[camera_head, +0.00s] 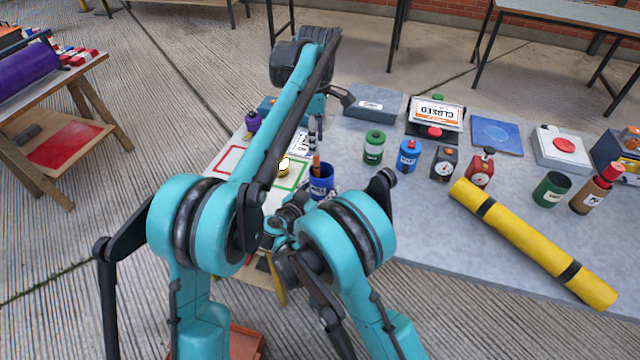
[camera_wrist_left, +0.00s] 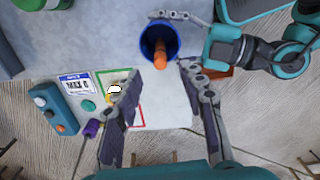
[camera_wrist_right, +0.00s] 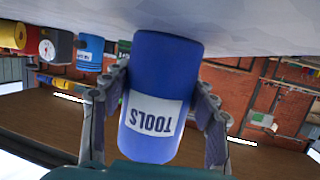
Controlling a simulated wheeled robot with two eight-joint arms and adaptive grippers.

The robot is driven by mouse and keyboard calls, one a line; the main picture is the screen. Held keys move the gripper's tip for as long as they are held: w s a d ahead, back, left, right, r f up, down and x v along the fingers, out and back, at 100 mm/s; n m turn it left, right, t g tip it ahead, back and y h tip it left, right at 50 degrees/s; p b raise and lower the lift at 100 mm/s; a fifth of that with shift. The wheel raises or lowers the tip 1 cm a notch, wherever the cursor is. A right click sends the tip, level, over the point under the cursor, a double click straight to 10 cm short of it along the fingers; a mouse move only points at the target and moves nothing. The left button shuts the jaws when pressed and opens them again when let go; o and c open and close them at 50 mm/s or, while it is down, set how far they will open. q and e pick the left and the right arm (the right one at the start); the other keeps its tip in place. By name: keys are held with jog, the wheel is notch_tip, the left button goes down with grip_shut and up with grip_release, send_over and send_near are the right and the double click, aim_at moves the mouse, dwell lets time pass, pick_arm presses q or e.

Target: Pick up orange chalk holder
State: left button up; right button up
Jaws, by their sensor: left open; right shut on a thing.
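The orange chalk holder (camera_head: 316,166) stands in a blue cup (camera_head: 321,186), with its upper end showing above the rim. In the left wrist view the orange chalk holder (camera_wrist_left: 160,54) shows inside the round mouth of the blue cup (camera_wrist_left: 147,42). My left gripper (camera_head: 315,130) is open and points down above the cup. In its wrist view, its two fingers (camera_wrist_left: 160,75) are spread on either side of the chalk holder, with nothing between them. My right gripper (camera_wrist_right: 160,85) is shut on the blue cup (camera_wrist_right: 158,65), which is labelled TOOLS, with a finger on each side.
On the grey table (camera_head: 420,215), a green can (camera_head: 374,148), a blue can (camera_head: 409,155) and a yellow roll (camera_head: 530,242) lie right of the cup. A white sheet with a green frame (camera_head: 292,180) is left of it.

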pick_arm(q)
notch_tip(320, 180, up, 5)
jog(key=m, duration=0.1)
send_over(317, 176)
jog(key=shift+m, duration=0.3)
jog(key=f, duration=0.7)
jog(key=w+f, duration=0.1)
jog(key=f, duration=0.3)
jog(key=shift+a+f, duration=0.1)
grip_shut()
